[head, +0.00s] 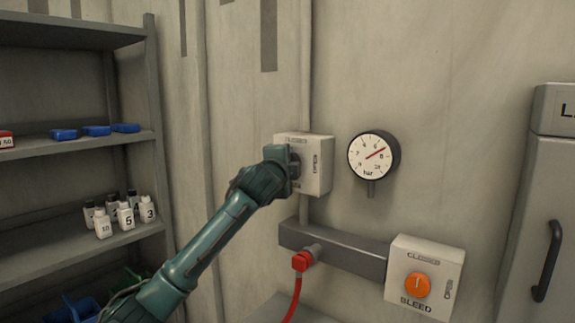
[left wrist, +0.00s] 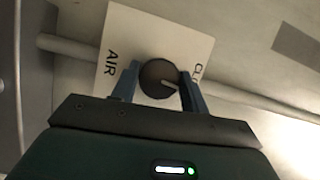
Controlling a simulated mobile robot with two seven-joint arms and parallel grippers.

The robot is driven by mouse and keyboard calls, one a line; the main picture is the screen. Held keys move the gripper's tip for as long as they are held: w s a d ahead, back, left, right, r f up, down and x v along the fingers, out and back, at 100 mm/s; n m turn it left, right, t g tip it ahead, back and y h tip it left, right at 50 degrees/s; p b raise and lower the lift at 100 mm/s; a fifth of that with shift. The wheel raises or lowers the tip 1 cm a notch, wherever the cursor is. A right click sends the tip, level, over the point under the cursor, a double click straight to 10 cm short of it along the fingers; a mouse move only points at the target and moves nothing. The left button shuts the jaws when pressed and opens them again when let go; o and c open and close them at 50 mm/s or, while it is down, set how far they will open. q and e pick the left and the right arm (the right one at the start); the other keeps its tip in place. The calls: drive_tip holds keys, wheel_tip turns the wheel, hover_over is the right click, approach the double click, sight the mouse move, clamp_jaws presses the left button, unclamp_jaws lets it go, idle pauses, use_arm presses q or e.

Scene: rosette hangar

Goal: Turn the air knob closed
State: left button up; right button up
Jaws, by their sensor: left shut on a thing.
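The air box (head: 318,165) is a pale box on the wall, left of the gauge, in the head view. In the left wrist view its white plate (left wrist: 122,40) reads "AIR" and the start of "CLOSED". The dark round air knob (left wrist: 157,80) sits between my left gripper's fingers (left wrist: 157,84), which are shut on it. In the head view my left gripper (head: 290,168) reaches the box front and hides the knob. My right gripper is not in view.
A pressure gauge (head: 373,156) has its red needle near 8. Below right is a bleed box (head: 437,262) with an orange knob (head: 417,285). A red hose connector (head: 302,261) hangs under a grey rail (head: 345,253). Shelves (head: 75,148) with bottles stand left.

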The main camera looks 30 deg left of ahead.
use_arm(q)
drive_tip(key=shift+n, duration=0.5)
drive_tip(key=shift+g, duration=0.3)
drive_tip(key=o, duration=1)
drive_tip(key=shift+s, duration=0.1)
drive_tip(key=b+v, duration=0.3)
drive_tip(key=v, duration=1)
drive_tip(key=shift+a, duration=0.1)
